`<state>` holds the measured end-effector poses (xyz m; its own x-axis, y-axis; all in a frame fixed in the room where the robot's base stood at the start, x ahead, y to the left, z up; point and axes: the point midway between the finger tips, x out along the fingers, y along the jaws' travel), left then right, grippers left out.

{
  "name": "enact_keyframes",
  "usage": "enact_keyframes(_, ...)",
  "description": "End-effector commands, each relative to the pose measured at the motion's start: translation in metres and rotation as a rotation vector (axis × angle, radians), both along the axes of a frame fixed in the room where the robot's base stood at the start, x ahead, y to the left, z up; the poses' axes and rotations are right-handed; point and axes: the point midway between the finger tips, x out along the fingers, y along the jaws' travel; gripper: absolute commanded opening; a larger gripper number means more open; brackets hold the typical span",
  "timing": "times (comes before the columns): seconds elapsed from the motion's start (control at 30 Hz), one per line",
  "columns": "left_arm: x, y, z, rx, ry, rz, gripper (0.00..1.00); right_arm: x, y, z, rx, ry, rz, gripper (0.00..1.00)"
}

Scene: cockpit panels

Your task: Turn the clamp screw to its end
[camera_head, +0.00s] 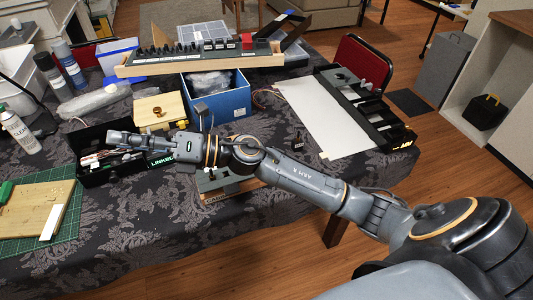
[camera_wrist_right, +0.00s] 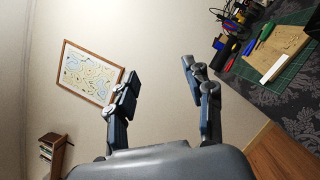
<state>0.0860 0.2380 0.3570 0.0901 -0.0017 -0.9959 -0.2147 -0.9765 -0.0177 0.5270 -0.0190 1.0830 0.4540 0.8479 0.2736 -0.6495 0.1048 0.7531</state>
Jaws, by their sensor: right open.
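I cannot pick out the clamp screw for certain. A small panel with a wooden front edge (camera_head: 232,190) lies near the table's front edge, partly hidden under my right arm; small dark fittings show on it. A light wooden block with a round brass-coloured knob (camera_head: 158,112) stands behind my right gripper. My right gripper (camera_head: 110,142) points left above a black open box. In the wrist view its two fingers (camera_wrist_right: 160,72) are spread apart with nothing between them. My left gripper is not in view.
The black box (camera_head: 96,179) holds loose items. A blue box (camera_head: 234,103) and a long switch panel (camera_head: 151,67) stand behind. A black-framed panel with a white sheet (camera_head: 322,112) lies right. A green mat (camera_head: 68,196) with a board lies left. The front cloth (camera_head: 130,235) is clear.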

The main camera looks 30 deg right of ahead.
Motion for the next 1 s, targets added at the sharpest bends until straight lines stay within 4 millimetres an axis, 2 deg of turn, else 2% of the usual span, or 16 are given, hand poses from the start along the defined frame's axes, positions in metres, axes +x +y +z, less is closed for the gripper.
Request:
enact_keyframes(0.07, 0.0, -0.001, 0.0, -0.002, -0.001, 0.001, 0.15, -0.008, 0.01, -0.013, -0.234, -0.157, 0.115, 0.52)
enact_keyframes(0.17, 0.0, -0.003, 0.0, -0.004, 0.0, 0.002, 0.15, -0.015, 0.005, -0.044, -0.535, -0.313, 0.254, 0.52)
enact_keyframes(0.27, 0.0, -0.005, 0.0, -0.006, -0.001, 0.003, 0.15, -0.012, -0.026, -0.079, -0.846, -0.418, 0.387, 0.52)
enact_keyframes(0.37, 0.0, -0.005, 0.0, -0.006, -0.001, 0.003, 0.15, -0.002, -0.081, -0.106, -1.16, -0.462, 0.511, 0.52)
enact_keyframes(0.4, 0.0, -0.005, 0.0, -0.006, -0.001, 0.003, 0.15, 0.003, -0.109, -0.113, -1.284, -0.461, 0.557, 0.52)
enact_keyframes(0.47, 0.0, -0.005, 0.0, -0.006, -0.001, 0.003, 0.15, 0.009, -0.151, -0.117, -1.45, -0.439, 0.62, 0.52)
enact_keyframes(0.5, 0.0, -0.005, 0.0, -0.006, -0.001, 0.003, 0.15, 0.011, -0.179, -0.117, -1.549, -0.414, 0.659, 0.52)
enact_keyframes(0.6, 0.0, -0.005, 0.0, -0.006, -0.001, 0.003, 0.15, 0.014, -0.24, -0.109, -1.743, -0.33, 0.733, 0.52)
enact_keyframes(0.7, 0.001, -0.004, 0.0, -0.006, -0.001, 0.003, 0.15, 0.011, -0.28, -0.098, -1.859, -0.253, 0.783, 0.52)
enact_keyframes(0.8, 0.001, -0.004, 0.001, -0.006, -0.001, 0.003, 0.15, 0.008, -0.3, -0.092, -1.912, -0.205, 0.808, 0.52)
enact_keyframes(0.9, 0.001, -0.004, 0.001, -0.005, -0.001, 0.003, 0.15, 0.007, -0.305, -0.095, -1.925, -0.19, 0.819, 0.52)
enact_keyframes(1.0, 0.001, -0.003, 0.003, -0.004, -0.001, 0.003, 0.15, 0.006, -0.305, -0.108, -1.923, -0.189, 0.822, 0.52)
